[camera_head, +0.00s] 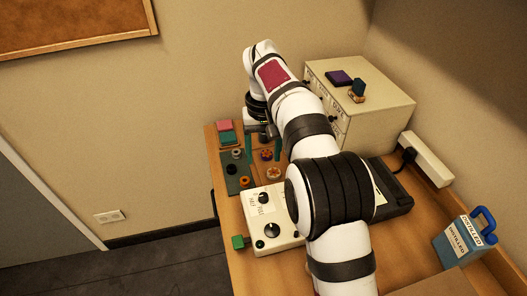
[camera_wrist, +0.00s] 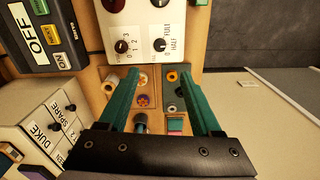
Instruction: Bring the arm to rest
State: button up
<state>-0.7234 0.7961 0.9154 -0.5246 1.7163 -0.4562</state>
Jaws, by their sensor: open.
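My gripper (camera_head: 263,158) hangs over the far left part of the wooden table (camera_head: 222,226). In the wrist view its two teal fingers (camera_wrist: 156,76) are spread wide with nothing held between them. Below them lie a wooden tray (camera_wrist: 116,106) and a dark green tray with small round pieces. My white arm reaches from the lower right across the table and hides part of it. The gap between the fingertips and the trays is hard to judge.
A white control box (camera_head: 262,207) with knobs stands near the trays. A cream drawer cabinet (camera_head: 385,108) with small blocks on top stands behind my arm. A blue jug (camera_head: 464,240) stands at right. A black OFF/ON device (camera_wrist: 45,40) shows in the wrist view.

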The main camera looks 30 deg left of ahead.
jog(key=shift+r, duration=0.1)
dwell(0.3)
jog(key=s+d+r+m, duration=0.2)
jog(key=s+d, duration=0.1)
jog(key=d, duration=0.4)
jog(key=s+d+r+m+y, duration=0.1)
jog(key=s+d+r+m, duration=0.15)
jog(key=d, duration=0.45)
jog(key=s+d+r+m, duration=0.2)
jog(key=d, duration=0.5)
jog(key=s+d+f+m, duration=0.3)
jog(key=s+d, duration=0.2)
jog(key=s, duration=0.4)
jog(key=s+d+f+m, duration=0.3)
jog(key=s+d, duration=0.1)
jog(key=s, duration=0.5)
jog(key=shift+s+d+f+m+y, duration=0.15)
jog(key=shift+s+d+m+y, duration=0.1)
jog(key=shift+d+m+y, duration=0.15)
